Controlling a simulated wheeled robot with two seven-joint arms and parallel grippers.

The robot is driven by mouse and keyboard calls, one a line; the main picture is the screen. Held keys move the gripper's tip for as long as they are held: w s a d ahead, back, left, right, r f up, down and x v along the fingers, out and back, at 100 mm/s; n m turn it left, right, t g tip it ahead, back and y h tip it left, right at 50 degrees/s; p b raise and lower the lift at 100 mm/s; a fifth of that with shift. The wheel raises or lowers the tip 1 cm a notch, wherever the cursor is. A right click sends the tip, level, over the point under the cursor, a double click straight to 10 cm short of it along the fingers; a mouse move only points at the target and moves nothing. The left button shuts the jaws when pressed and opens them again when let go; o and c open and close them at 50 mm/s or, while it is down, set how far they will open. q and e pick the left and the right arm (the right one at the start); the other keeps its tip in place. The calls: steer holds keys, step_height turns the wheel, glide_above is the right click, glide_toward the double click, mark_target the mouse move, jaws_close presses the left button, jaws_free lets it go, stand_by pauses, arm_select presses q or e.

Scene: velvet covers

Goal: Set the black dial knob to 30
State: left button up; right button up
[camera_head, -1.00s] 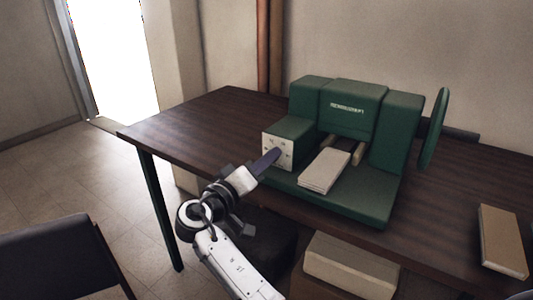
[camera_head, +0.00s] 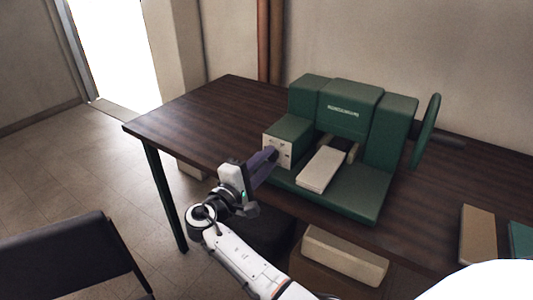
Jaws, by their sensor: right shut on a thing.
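The green machine (camera_head: 345,115) stands on the dark wooden table. A white dial plate (camera_head: 286,149) with small marks faces the front on its left block. My right gripper (camera_head: 270,158) reaches up from below and is shut at this plate, where the black dial knob sits. The knob is hidden behind the fingers, and the dial marks are too small to read. My left gripper is not in view.
A pale block (camera_head: 322,168) lies on the machine's base, right of the dial. A handwheel (camera_head: 425,130) stands at the machine's right side. A tan book (camera_head: 478,234) lies on the table at right. A dark chair (camera_head: 70,258) stands at lower left, and a pale box (camera_head: 343,257) sits below the table edge.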

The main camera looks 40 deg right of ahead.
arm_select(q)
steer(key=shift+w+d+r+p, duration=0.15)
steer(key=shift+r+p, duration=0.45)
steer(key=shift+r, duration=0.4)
arm_select(e)
steer(key=shift+n, duration=1)
steer(key=o, duration=1)
steer(key=shift+o, duration=0.2)
steer(key=shift+a, duration=0.1)
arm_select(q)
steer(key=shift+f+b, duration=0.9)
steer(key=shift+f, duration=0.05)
arm_select(e)
steer(key=v, duration=1)
steer(key=shift+f, duration=0.1)
